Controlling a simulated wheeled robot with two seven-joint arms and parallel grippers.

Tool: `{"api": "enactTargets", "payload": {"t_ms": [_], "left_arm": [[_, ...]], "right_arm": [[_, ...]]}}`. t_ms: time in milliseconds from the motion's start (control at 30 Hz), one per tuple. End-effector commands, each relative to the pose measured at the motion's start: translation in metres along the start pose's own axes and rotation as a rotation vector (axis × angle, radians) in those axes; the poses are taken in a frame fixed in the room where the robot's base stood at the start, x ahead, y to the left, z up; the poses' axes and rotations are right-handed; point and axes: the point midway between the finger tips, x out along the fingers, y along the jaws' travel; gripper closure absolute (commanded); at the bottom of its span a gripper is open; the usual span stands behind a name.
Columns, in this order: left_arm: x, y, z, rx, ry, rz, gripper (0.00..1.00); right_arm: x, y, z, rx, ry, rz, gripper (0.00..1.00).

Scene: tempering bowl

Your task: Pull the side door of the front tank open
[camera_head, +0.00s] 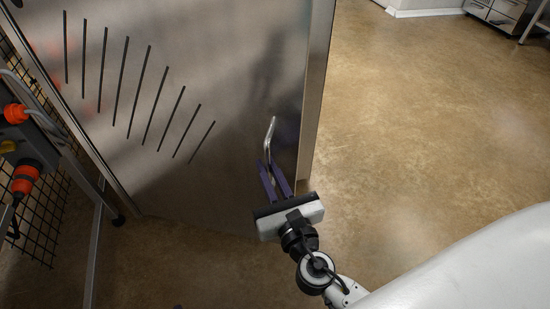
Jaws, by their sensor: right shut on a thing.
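A large brushed-metal side door (235,80) with several dark slanted slots fills the left and middle of the head view. A bent silver handle (270,133) sits near its right edge, low down. My right gripper (270,168) reaches up from below, and its two purple fingers are shut on the handle's lower part. The fingers hide that part of the handle. The door's right edge shows as a narrow side face. Whether the door is ajar cannot be told from this view. My left gripper is not in view.
A grey box with orange connectors (25,180) and a black wire grid (40,215) stand at the left, beside a metal frame post. The brown floor (430,120) to the right is clear. Metal drawers (497,15) stand at the far top right.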

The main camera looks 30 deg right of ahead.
Motion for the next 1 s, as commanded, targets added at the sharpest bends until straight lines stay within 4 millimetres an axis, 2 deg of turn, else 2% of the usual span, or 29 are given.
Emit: {"api": "enactTargets", "payload": {"t_ms": [433, 467, 500, 767, 867, 1000], "left_arm": [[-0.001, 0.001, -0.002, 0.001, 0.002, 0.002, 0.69], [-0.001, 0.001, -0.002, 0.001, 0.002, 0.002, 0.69], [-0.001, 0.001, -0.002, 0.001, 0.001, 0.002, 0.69], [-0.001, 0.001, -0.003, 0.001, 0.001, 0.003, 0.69], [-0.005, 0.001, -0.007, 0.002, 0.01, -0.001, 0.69], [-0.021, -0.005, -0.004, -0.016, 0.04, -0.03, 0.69]], "right_arm": [[-0.004, 0.006, 0.0, 0.0, 0.0, 0.007, 1.0], [-0.004, 0.006, 0.0, 0.0, 0.0, 0.007, 0.84], [-0.004, 0.006, 0.0, 0.0, 0.0, 0.007, 0.81], [-0.004, 0.005, 0.001, 0.001, 0.0, 0.005, 0.81], [-0.004, 0.005, 0.009, 0.002, 0.0, 0.004, 0.81], [-0.004, 0.005, 0.034, 0.004, 0.0, 0.004, 0.81]]}}
